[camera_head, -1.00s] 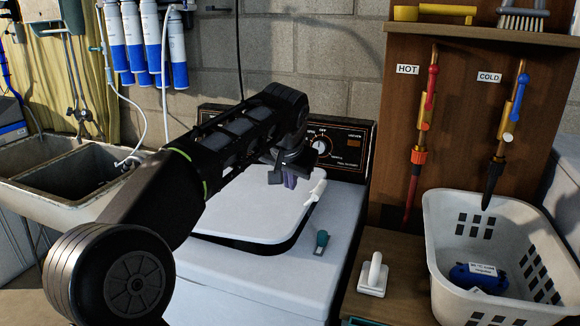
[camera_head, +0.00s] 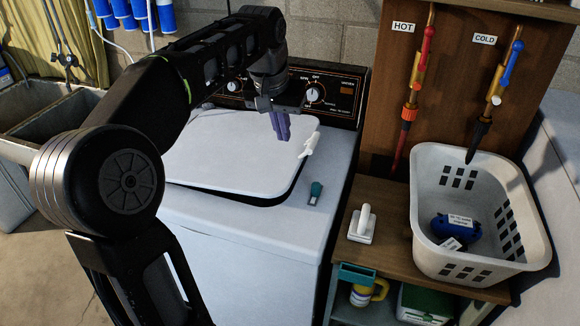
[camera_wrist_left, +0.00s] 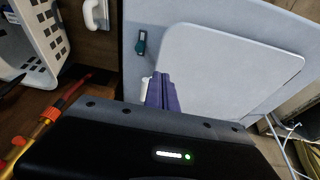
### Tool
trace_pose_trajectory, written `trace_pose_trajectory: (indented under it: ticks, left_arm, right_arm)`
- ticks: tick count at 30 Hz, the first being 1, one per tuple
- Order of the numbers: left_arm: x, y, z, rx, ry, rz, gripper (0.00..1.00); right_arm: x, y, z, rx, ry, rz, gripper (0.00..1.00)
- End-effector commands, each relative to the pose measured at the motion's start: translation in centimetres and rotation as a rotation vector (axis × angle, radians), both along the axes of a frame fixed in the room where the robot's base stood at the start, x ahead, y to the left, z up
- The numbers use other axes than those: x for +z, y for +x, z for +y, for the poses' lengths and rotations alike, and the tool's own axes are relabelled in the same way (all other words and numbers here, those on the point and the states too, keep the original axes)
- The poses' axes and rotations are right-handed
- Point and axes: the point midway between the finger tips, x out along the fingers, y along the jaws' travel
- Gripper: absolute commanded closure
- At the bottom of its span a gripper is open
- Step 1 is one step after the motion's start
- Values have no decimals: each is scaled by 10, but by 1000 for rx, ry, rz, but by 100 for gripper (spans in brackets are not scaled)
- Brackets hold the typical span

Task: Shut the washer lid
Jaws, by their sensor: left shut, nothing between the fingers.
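The white washer lid (camera_head: 225,165) lies nearly level on top of the washer (camera_head: 245,230). A dark gap shows along its front and right edges, so it looks not flush. A small white piece (camera_head: 310,146) sits at the lid's right edge. My left gripper (camera_head: 281,135) is shut and empty, its purple fingers pointing down over the lid's back right part. In the left wrist view the fingers (camera_wrist_left: 163,95) overlap the lid (camera_wrist_left: 225,70) near its edge; I cannot tell whether they touch it. My right gripper is not in view.
The control panel (camera_head: 325,90) stands behind the lid. A wooden stand holds a white brush-like item (camera_head: 362,224) and a white basket (camera_head: 480,262). A sink (camera_head: 45,110) is at the left.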

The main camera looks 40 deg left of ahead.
Motion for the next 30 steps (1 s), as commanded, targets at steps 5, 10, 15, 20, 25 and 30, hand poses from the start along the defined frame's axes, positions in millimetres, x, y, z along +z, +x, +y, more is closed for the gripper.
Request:
trace_pose_trajectory:
  ticks: [5,10,15,20,25,30]
  left_arm:
    - [-24,6,2,1,-2,4,100]
    - [-56,16,4,0,-3,4,100]
    - [-89,25,5,0,-4,4,100]
    - [-112,25,2,1,-1,3,100]
    - [-124,26,1,1,-1,1,100]
    - [-126,27,1,1,0,-1,100]
  right_arm:
    - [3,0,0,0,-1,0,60]
    - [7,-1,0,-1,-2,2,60]
    - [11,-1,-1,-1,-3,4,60]
    - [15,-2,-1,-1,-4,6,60]
    - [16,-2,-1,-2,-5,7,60]
    - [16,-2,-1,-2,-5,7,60]
